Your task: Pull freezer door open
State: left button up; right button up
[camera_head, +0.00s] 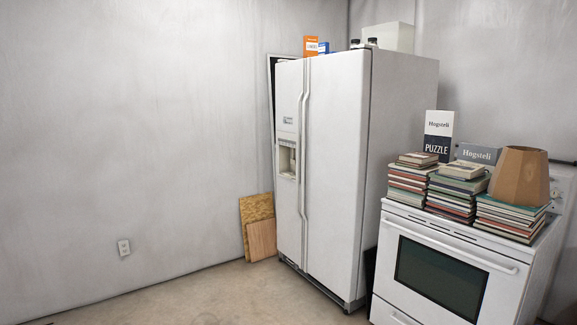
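A white side-by-side refrigerator (338,170) stands against the back wall near the middle of the view. Its narrower left door, the freezer door (289,225), has an ice and water dispenser (287,158) in it. Two long vertical handles (303,150) run side by side where the doors meet. Both doors look shut. Neither of my grippers shows in the head view.
A white stove (449,270) with stacks of books (458,190) and a brown lampshade (519,176) stands right of the refrigerator. Wooden boards (258,228) lean by the wall at its left. Small boxes (311,46) sit on top. The floor (215,298) in front is clear.

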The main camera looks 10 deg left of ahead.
aim_at(291, 82)
jog(key=i+u, duration=0.35)
jog(key=i, duration=0.4)
jog(key=i+l+u, duration=0.15)
jog(key=i+u, duration=0.15)
jog(key=i, duration=0.45)
jog(key=i+j+u, duration=0.3)
jog(key=i, duration=0.7)
jog(key=i+l+u, duration=0.1)
jog(key=i+u, duration=0.2)
jog(key=i, duration=0.75)
jog(key=i+l+z, duration=0.15)
jog(key=i+z, duration=0.65)
jog(key=i+j+z, duration=0.1)
jog(key=i+z, duration=0.3)
